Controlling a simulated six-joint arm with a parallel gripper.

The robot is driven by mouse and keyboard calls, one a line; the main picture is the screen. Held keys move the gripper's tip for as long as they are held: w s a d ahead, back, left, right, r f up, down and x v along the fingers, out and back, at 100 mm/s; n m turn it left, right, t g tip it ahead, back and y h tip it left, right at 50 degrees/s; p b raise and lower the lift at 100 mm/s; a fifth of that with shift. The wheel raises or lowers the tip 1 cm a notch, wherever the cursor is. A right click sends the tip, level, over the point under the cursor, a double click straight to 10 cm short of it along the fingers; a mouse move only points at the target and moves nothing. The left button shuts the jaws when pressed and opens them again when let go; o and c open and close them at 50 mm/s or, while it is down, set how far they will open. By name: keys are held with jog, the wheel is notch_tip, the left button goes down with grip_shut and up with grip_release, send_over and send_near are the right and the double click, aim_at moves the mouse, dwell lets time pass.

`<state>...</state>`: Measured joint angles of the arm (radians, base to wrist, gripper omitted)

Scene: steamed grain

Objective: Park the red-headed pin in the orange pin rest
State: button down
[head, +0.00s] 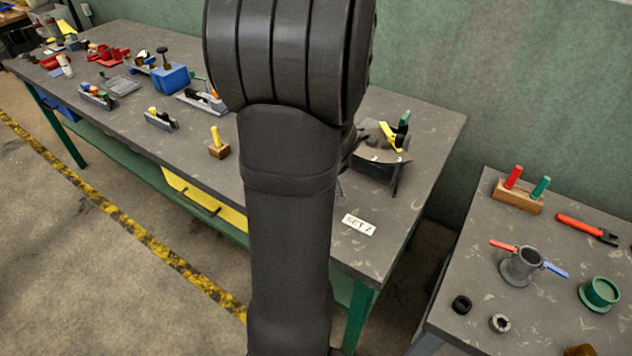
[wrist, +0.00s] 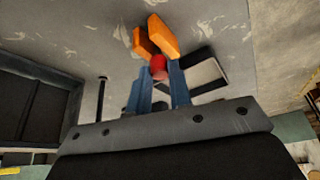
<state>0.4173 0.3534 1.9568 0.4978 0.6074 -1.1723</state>
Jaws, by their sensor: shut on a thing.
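In the wrist view, my gripper (wrist: 158,76) has two blue fingers shut on the red-headed pin. The pin's red head (wrist: 158,66) shows between the fingertips; the rest of the pin is hidden. Two orange blocks, apparently the orange pin rest (wrist: 163,36), stand just beyond the red head over the grey tabletop. I cannot tell whether the pin touches them or sits between them. In the head view, my dark arm hides the gripper, pin and orange rest.
A white "SET 2" label (head: 359,224) lies on the long grey bench (head: 400,252). A wooden block with a yellow peg (head: 217,140) stands left of my arm. A second table (head: 470,270) holds several items.

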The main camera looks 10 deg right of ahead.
jog(key=c, duration=1.2)
grip_release()
jog(key=shift+c, duration=0.2)
jog(key=shift+r, duration=0.1)
jog(key=v, duration=1.7)
jog(key=shift+d, duration=0.1)
jog(key=x, duration=1.7)
